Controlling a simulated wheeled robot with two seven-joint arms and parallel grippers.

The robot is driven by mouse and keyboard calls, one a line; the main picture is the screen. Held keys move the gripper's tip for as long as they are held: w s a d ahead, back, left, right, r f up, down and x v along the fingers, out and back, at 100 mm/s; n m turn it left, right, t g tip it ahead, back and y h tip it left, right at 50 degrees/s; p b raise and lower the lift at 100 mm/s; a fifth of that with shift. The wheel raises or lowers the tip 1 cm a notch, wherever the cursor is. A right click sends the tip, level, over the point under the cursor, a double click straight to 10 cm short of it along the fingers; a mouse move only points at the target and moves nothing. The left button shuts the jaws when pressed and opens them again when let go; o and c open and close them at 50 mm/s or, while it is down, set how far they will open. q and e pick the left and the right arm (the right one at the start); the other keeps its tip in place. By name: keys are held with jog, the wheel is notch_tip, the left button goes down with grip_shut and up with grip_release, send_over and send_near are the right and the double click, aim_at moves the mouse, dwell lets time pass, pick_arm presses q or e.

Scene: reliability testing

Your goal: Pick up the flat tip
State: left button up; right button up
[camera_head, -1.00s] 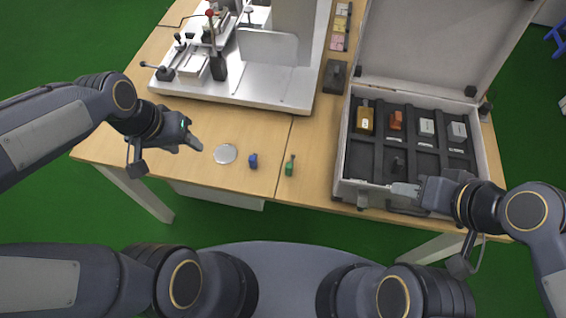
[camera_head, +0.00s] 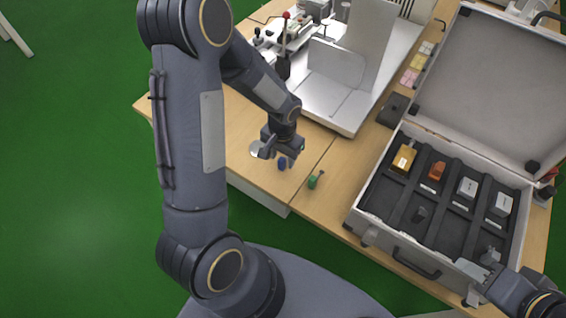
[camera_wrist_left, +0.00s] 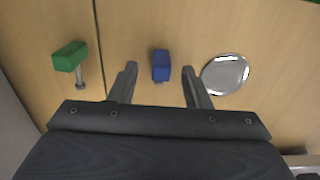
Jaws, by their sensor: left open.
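A small blue tip (camera_head: 282,164) and a small green tip (camera_head: 312,182) with a thin metal shank stand on the table. I cannot tell which is the flat tip. My left gripper (camera_head: 279,157) is open above the blue tip. In the left wrist view, the blue tip (camera_wrist_left: 161,65) lies between the spread, empty fingers (camera_wrist_left: 159,75), apart from both. The green tip (camera_wrist_left: 70,56) is left of them there, its shank pointing down in the picture. My right gripper (camera_head: 484,265) is at the case's front right edge; its jaw opening is unclear.
A shiny round disc (camera_wrist_left: 226,74) lies right of the left fingers in the wrist view. An open case (camera_head: 352,217) with orange, red and grey blocks stands at right. A white metal fixture (camera_head: 345,118) stands behind.

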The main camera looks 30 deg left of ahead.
pick_arm(q)
jog(key=shift+f, duration=0.85)
jog(key=shift+c, duration=0.4)
grip_shut()
